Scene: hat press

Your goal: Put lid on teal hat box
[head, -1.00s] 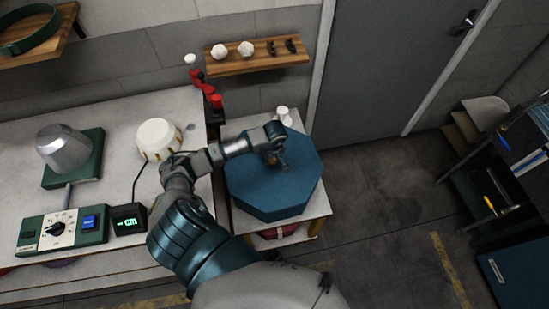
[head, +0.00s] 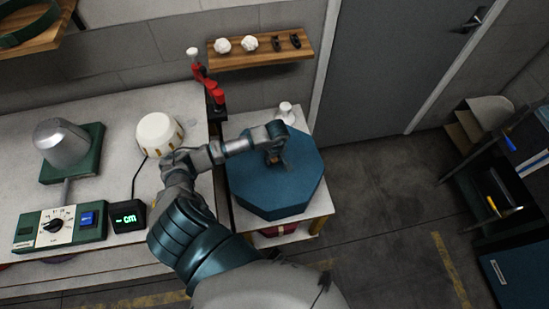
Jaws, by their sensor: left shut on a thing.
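A teal octagonal hat box (head: 278,193) stands on a small white side table (head: 322,203), and its flat teal top fills most of the tabletop. I cannot tell where the lid ends and the box begins. My left gripper (head: 277,158) points down over the far middle part of that teal top. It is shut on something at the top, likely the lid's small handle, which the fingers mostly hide. My right gripper is not in view.
A wooden wall shelf (head: 262,50) hangs behind. Floor to the right is clear up to a dark rack (head: 490,190).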

